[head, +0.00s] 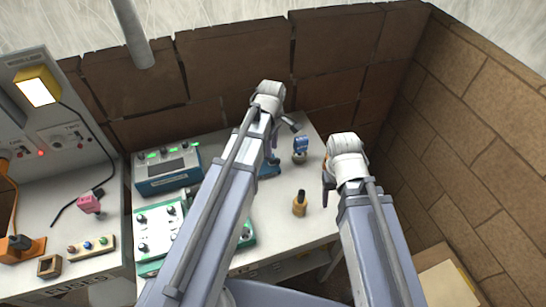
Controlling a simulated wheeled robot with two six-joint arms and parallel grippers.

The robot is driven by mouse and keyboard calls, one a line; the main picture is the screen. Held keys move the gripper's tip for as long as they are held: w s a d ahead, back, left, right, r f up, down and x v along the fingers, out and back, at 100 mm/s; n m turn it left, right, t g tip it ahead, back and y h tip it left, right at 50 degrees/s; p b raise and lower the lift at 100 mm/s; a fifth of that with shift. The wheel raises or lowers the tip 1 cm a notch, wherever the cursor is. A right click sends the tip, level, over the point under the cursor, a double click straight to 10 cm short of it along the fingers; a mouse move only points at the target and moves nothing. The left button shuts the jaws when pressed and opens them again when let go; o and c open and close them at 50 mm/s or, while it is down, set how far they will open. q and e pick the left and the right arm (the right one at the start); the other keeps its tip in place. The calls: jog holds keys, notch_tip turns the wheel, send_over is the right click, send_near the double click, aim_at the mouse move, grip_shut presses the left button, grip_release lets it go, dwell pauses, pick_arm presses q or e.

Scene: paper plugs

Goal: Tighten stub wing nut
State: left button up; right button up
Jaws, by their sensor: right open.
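A small blue piece on a dark round base (300,146) stands upright on the white bench top. It may be the stub with its wing nut, but it is too small to tell. My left gripper (281,142) is just left of it, partly hidden by its own arm; its jaw state is unclear. My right gripper (327,188) is open, to the right of and nearer than the blue piece, mostly hidden under its wrist. Neither gripper visibly touches the blue piece.
An orange-brown plug-like piece (299,204) stands on the bench between my arms. Another blue object (269,169) is partly behind my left arm. Teal instrument boxes (167,172) stand left. Brick walls (335,60) close the back and right.

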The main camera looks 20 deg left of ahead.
aim_at(272, 159)
pick_arm(q)
jog(key=shift+f+b, duration=1.95)
jog(key=shift+f, duration=0.05)
pick_arm(e)
jog(key=shift+f, duration=2.05)
pick_arm(q)
grip_shut()
